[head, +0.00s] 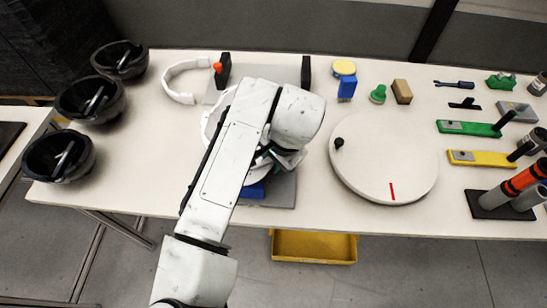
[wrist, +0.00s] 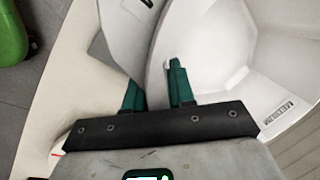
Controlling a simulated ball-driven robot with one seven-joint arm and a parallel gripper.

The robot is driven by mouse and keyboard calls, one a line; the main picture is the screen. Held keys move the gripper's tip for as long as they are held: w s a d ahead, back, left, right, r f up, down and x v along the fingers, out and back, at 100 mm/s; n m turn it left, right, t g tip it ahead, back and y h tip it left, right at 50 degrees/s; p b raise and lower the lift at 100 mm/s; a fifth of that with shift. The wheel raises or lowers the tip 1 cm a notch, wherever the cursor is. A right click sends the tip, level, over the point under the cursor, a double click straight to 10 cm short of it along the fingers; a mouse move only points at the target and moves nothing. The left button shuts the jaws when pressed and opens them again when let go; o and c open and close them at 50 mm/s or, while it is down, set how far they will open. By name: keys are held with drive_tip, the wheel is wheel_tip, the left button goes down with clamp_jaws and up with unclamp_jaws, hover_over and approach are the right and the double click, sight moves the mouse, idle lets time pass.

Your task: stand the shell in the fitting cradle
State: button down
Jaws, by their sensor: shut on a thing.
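The white shell (wrist: 235,50) fills much of the wrist view, its hollow inside facing the camera and a small printed label near its lower right. My gripper (wrist: 156,82) has green fingers on either side of the shell's wall and is shut on it. In the head view my arm covers most of the shell; a white curved edge (head: 209,122) shows left of the arm. My gripper (head: 283,160) is there over a grey board (head: 283,192), partly hidden by my wrist. Two black uprights (head: 306,72) stand at the board's back. I cannot tell which part is the cradle.
Three dark bowl-shaped shells (head: 88,98) line the left edge. A white headband (head: 180,82) lies behind. A round white disc (head: 385,180) with a red mark is to the right. Green and yellow holders (head: 480,159) crowd the far right. A yellow bin (head: 313,247) is below the front edge.

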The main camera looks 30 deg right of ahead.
drive_tip(key=c, duration=0.9)
unclamp_jaws()
drive_tip(key=shift+o, duration=0.2)
drive_tip(key=shift+f, duration=0.1)
drive_tip(key=v, duration=1)
drive_tip(key=shift+r, duration=0.45)
drive_tip(key=shift+s+f, duration=0.1)
drive_tip(key=shift+s, duration=0.05)
